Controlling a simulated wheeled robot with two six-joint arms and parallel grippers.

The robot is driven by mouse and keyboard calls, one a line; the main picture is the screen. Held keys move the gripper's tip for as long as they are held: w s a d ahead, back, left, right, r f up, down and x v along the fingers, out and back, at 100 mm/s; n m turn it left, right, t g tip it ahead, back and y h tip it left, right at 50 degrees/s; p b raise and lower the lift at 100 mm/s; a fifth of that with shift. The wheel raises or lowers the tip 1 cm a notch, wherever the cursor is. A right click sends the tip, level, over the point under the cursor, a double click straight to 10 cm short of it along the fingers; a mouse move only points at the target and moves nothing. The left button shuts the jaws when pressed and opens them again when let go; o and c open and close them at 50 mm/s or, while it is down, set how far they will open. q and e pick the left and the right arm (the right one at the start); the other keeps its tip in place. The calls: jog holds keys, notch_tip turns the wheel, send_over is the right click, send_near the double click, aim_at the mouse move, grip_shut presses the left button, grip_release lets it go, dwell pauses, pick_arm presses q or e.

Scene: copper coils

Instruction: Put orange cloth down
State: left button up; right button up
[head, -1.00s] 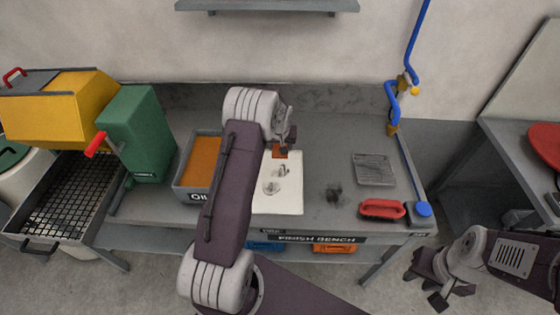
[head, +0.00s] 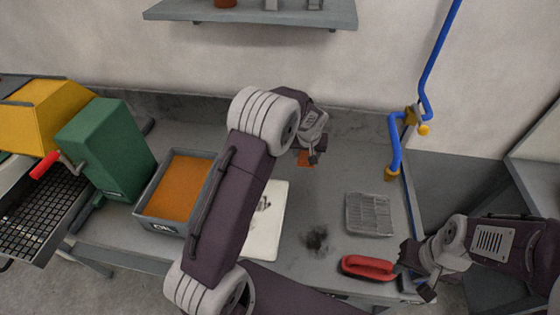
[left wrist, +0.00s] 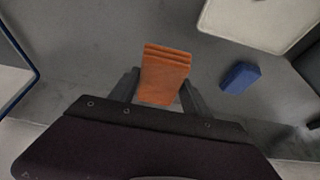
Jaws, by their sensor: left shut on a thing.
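The orange cloth (left wrist: 165,72) is a folded, layered piece between the two fingers of my left gripper (left wrist: 161,92) in the left wrist view. In the head view a small part of the cloth (head: 304,158) shows beside my left gripper (head: 316,157), over the back part of the grey bench (head: 340,195). The left gripper is shut on the cloth. Whether the cloth touches the bench top is unclear. My right gripper (head: 418,275) is open and empty at the bench's right front, close to a red-handled tool (head: 368,267).
An oil tray (head: 150,205) with orange-brown contents and a white sheet (head: 267,225) lie left of centre, partly behind my left arm. A grey grate (head: 369,214) and a dark stain (head: 317,238) are on the right. A blue block (left wrist: 239,77) shows in the wrist view.

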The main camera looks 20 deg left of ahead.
pick_arm(q)
jog(key=shift+s+a+r, duration=0.1)
jog(key=shift+s+a, duration=0.1)
jog(key=shift+s, duration=0.05)
jog(key=w+a+f, duration=0.3)
jog(key=a+f, duration=0.2)
jog(key=a, duration=0.1)
jog(key=b, duration=0.1)
send_over(281, 162)
jog(key=s, duration=0.1)
notch_tip(281, 162, down, 2)
jog(key=shift+f, duration=0.15)
jog(key=shift+d+f+b, duration=0.1)
jog(key=shift+f+b, duration=1.55)
jog(key=shift+f, duration=0.65)
jog(key=o, duration=1.3)
jog(key=shift+s, duration=0.15)
jog(key=shift+d, duration=0.1)
